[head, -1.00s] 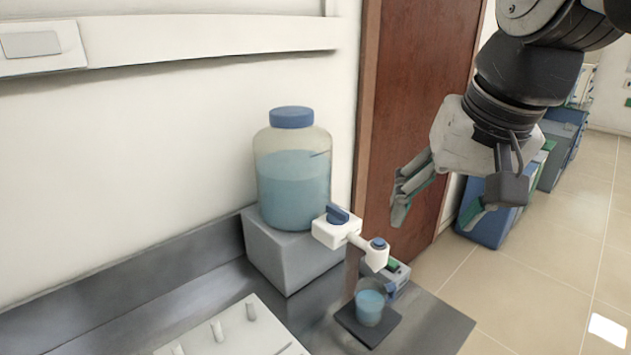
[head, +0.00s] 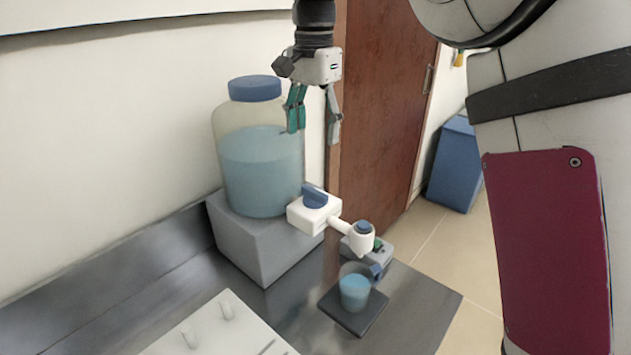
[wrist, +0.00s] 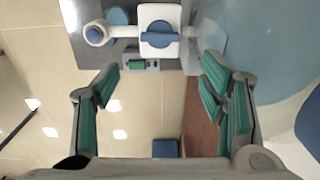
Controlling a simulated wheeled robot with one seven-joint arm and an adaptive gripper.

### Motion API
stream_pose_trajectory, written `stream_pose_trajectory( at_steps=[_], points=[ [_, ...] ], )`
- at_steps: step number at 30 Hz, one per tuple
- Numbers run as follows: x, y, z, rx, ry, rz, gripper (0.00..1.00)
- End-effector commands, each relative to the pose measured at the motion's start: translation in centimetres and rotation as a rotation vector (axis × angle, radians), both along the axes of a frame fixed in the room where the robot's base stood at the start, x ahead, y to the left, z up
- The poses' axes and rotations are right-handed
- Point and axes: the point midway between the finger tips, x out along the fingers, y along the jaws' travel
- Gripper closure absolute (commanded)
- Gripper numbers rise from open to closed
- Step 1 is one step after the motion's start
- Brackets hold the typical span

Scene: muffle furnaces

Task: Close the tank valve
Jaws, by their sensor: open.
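The tank (head: 262,165) is a clear jar of blue liquid with a blue lid, standing on a grey block (head: 262,240). At its lower right is a white valve body with a blue handle (head: 314,196); a white spout (head: 361,237) runs out to the right. In the wrist view the blue valve handle (wrist: 158,40) lies crosswise near the top, beyond the fingertips. My gripper (head: 313,138) points down, open and empty, above the valve and apart from it. The wrist view shows both green-padded fingers (wrist: 160,75) spread wide.
A glass of blue liquid (head: 354,290) stands on a dark plate (head: 340,318) under the spout. A small grey device (head: 370,256) sits behind it. A white board with pegs (head: 210,335) lies at the front. A brown door (head: 385,110) is behind.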

Motion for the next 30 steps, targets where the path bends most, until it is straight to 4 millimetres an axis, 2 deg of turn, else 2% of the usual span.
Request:
stream_pose_trajectory(
  at_steps=[5, 15, 21, 25, 30],
  points=[
    [-0.1, 0.0, -1.8, -0.001, 0.002, 0.000, 0.35],
    [-0.2, -0.1, -8.3, -0.001, 0.004, 0.000, 0.35],
    [-0.2, -0.1, -11.6, 0.000, 0.003, 0.001, 0.35],
    [-0.1, -0.1, -12.9, 0.001, 0.001, 0.002, 0.35],
    [-0.1, -0.1, -13.5, 0.001, -0.001, 0.002, 0.35]
  ],
)
